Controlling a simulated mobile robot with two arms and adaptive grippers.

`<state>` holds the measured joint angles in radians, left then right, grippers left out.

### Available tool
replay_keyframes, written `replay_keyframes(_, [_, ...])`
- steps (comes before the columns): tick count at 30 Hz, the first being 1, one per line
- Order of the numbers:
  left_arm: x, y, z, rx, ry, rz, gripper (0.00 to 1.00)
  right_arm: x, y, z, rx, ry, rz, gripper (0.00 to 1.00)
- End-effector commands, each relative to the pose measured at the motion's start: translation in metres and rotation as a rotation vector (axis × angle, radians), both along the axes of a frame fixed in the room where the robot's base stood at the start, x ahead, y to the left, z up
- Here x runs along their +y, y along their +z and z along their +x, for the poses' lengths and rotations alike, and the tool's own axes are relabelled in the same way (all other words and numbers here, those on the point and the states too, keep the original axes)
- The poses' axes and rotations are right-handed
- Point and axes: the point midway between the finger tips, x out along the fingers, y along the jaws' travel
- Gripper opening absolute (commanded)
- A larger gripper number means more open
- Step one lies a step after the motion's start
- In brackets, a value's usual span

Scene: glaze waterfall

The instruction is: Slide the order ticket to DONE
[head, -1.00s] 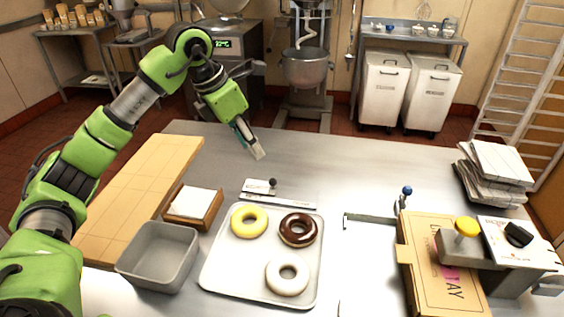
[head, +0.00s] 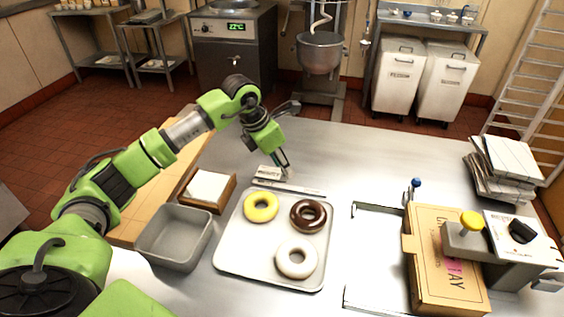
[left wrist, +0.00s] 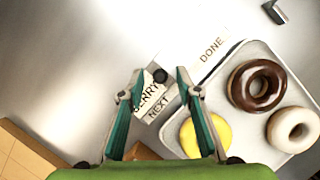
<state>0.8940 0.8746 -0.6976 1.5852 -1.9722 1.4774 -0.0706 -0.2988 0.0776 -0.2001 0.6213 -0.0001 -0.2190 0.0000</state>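The order ticket (head: 268,172) is a small white card marked BERRY in the left wrist view (left wrist: 146,100). It stands at the NEXT end of a pale slide rail (head: 300,190), whose other end reads DONE in the left wrist view (left wrist: 211,50). A dark round knob (left wrist: 160,75) shows by the ticket. My left gripper (head: 286,172) is low over the rail beside the ticket. In the left wrist view its fingers (left wrist: 160,82) are apart, with the knob between them in the picture; contact cannot be told. My right gripper is out of view.
A tray (head: 228,262) with yellow, chocolate and white doughnuts lies just in front of the rail. A grey bin (head: 174,237), a wooden holder with paper (head: 209,188), a cardboard box (head: 440,265) and a stack of folded boxes (head: 503,165) stand around. The steel table (head: 370,165) behind the rail is clear.

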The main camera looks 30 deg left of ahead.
Motion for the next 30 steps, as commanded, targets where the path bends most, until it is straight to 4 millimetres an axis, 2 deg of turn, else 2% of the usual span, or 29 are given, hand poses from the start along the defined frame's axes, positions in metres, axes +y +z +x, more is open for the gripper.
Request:
replay_keyframes(7, [0.000, -0.001, 0.000, 0.000, 0.000, 0.000, 0.32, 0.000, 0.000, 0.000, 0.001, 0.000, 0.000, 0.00])
replay_keyframes(9, [0.000, -0.001, 0.000, 0.000, 0.000, 0.000, 0.13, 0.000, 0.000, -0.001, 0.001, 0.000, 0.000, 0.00])
replay_keyframes(11, [0.000, -0.001, 0.000, 0.000, 0.000, 0.000, 0.00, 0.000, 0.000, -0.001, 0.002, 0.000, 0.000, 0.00])
replay_keyframes(17, [-0.003, -0.001, 0.001, 0.000, -0.001, 0.000, 0.00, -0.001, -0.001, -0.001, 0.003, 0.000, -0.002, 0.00])
replay_keyframes(20, [-0.017, -0.001, 0.004, 0.001, -0.003, -0.003, 0.00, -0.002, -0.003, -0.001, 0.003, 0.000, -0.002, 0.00])
replay_keyframes(27, [-0.079, -0.002, 0.020, -0.001, -0.007, -0.004, 0.00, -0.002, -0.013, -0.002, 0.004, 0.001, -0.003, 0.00])
replay_keyframes(30, [-0.097, -0.002, 0.025, -0.001, -0.003, -0.003, 0.00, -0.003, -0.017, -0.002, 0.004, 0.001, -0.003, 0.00])
